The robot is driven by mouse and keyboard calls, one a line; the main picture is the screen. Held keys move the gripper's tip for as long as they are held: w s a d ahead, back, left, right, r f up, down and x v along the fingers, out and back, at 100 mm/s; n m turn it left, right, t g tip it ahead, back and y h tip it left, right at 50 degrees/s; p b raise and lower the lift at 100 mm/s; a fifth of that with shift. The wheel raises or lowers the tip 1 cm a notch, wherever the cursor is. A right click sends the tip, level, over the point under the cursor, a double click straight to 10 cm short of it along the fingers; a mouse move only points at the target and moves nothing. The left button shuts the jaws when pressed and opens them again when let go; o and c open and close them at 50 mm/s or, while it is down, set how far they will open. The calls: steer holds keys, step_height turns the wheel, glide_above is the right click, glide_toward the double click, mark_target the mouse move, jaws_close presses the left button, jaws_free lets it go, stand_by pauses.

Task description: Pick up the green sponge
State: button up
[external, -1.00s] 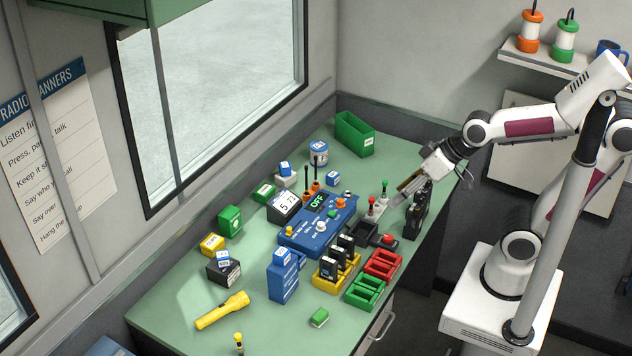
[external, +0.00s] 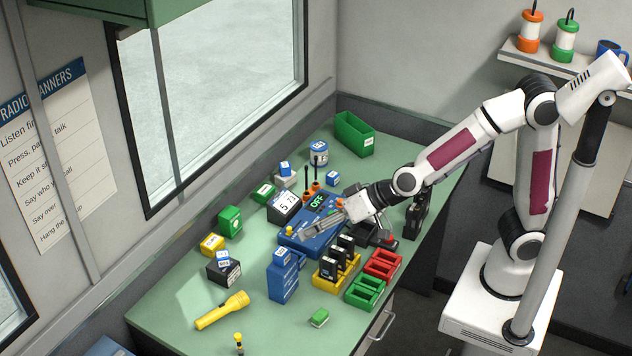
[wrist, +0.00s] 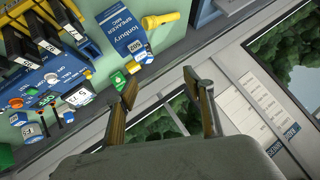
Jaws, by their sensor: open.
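The green sponge (external: 319,317) is a small green block lying flat on the front of the green desk, in the external view. I cannot make it out in the wrist view.
A yellow rack (external: 335,284) with black radios, a red tray (external: 382,264) and a green tray (external: 365,291) stand behind the sponge. A blue box (external: 283,280) and yellow flashlight (external: 222,310) are left. Desk around the sponge is clear.

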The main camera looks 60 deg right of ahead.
mark_target(344, 343)
steer(key=w+a+f+m+t+h, duration=0.1)
steer(key=w+a+f, duration=0.2)
steer(key=a+f, duration=0.4)
steer(key=s+a+f+t+h, duration=0.1)
steer(key=s+f, duration=0.1)
steer(key=f, duration=0.2)
steer(key=s+a+f+t+h, duration=0.1)
steer(key=s+f+h, duration=0.1)
steer(key=f, duration=0.2)
steer(key=s+a+f+m+t+h, duration=0.1)
steer(key=s+f+t+h, duration=0.1)
steer(key=f, duration=0.3)
steer(key=shift+s+f, duration=0.1)
steer(key=shift+s, duration=0.2)
steer(key=s+d+f, duration=0.1)
steer(key=s, duration=0.1)
steer(key=s+f+t+h, duration=0.1)
steer(key=s+f, duration=0.1)
steer(key=s, duration=0.1)
steer(key=s+d+f+n+t+h, duration=0.1)
steer(key=s, duration=0.1)
steer(key=shift+s+d+f, duration=0.25)
steer(key=shift+s+d, duration=0.05)
steer(key=shift+s, duration=0.1)
steer(key=shift+s+d+f, duration=0.3)
steer(key=shift+s, duration=0.05)
steer(key=shift+x, duration=1.3)
steer(key=shift+w, duration=0.15)
